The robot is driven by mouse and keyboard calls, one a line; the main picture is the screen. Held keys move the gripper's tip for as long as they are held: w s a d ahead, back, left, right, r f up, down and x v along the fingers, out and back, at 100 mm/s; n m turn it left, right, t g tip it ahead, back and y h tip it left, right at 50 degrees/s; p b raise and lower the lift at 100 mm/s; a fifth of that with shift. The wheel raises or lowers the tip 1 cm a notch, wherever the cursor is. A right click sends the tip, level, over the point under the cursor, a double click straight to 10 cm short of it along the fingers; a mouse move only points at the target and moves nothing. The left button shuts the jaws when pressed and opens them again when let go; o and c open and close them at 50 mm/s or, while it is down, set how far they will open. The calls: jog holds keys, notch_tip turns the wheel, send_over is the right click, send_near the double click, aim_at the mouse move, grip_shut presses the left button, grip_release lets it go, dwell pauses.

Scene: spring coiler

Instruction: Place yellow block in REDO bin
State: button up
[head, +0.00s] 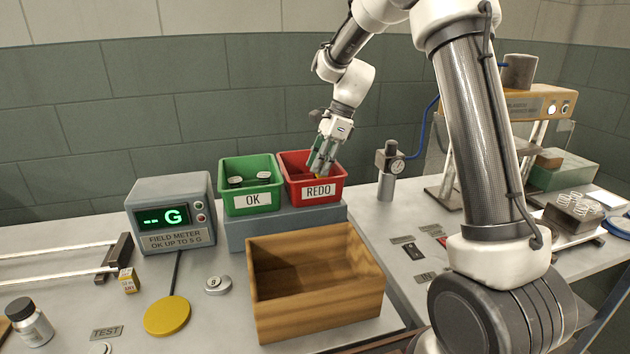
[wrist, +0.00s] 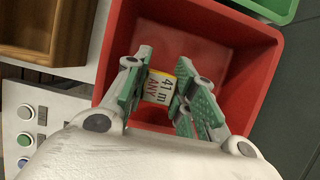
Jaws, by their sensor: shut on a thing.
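The red REDO bin (head: 295,187) stands on a blue-grey riser, right of the green OK bin; its red walls also fill much of the wrist view (wrist: 185,18). My gripper (head: 319,171) points down into the REDO bin's opening. In the wrist view, my gripper (wrist: 160,88) is shut on a small yellow block (wrist: 158,87) with a white label reading "41 m ANY". The bin floor shows behind the block. I cannot tell whether the block touches the floor. In the head view the fingers and the bin's front wall hide most of it.
An open wooden box (head: 315,300) stands in front of the riser. A field meter (head: 172,214) reading "-- G", another yellow labelled block (head: 129,281) and a yellow disc (head: 167,316) are at left. A gauge post (head: 388,170) stands right of the bins.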

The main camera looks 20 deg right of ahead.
jog(key=shift+f, duration=2.55)
jog(key=shift+f, duration=0.15)
jog(key=o, duration=1)
jog(key=v, duration=1.2)
jog(key=s+d+r+n+t+h, duration=0.15)
jog(key=s+r+n, duration=0.25)
jog(key=s, duration=0.4)
jog(key=s+d+r+n+h, duration=0.1)
jog(key=s+d+r+n, duration=0.25)
jog(key=s, duration=0.45)
jog(key=s+d+f+n+t+h, duration=0.1)
jog(key=s+d+n, duration=0.1)
jog(key=s+n, duration=0.3)
jog(key=s+d+f+n+t+h, duration=0.1)
jog(key=s+n, duration=0.4)
jog(key=s, duration=0.7)
jog(key=shift+s+d+f+t, duration=0.35)
jog(key=shift+d+f+t, duration=0.1)
jog(key=shift+f, duration=0.25)
